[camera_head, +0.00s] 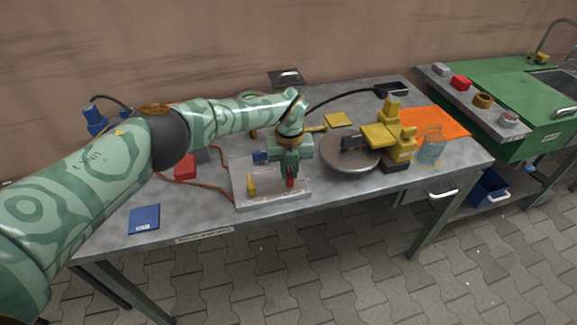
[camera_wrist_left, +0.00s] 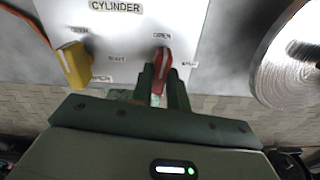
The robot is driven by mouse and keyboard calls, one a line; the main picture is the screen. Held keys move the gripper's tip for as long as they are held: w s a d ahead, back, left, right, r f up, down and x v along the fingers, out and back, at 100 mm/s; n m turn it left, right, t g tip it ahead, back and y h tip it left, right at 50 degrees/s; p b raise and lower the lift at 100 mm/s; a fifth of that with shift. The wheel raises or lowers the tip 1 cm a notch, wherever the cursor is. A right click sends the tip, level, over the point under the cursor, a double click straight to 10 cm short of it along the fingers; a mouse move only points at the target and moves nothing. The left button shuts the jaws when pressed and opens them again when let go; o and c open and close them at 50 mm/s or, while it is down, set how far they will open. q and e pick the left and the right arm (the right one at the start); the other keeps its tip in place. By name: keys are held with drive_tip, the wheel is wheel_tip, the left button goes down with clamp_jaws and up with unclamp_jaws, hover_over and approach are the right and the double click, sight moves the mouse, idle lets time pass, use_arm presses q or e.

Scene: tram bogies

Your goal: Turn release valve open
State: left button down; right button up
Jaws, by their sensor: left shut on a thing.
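A pale panel (camera_head: 270,200) lies on the grey workbench and carries two levers. In the left wrist view the panel (camera_wrist_left: 140,40) reads "CYLINDER". My left gripper (camera_head: 289,180) points down over it and is shut on the red lever (camera_wrist_left: 163,60). In that view the red lever's end points up toward a label that seems to read "OPEN". The yellow lever (camera_wrist_left: 73,64) stands free to the left and also shows in the head view (camera_head: 251,184). I cannot read which lever is the release valve. My right gripper is not in view.
A round metal disc (camera_head: 350,158) with a yellow device (camera_head: 390,137) stands right of the panel. Red-brown hoses run to the panel's left. A blue booklet (camera_head: 145,218) lies near the front left edge. An orange mat (camera_head: 440,120) and a wire basket (camera_head: 431,148) are at right.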

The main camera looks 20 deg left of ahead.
sight(289, 172)
use_arm(q)
drive_tip(key=shift+r+n+p, duration=0.1)
drive_tip(key=shift+n+p, duration=0.25)
drive_tip(key=shift+n, duration=0.55)
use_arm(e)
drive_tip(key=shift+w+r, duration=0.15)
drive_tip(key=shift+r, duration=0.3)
use_arm(q)
drive_tip(key=c, duration=1.4)
unclamp_jaws()
drive_tip(key=shift+o, duration=0.2)
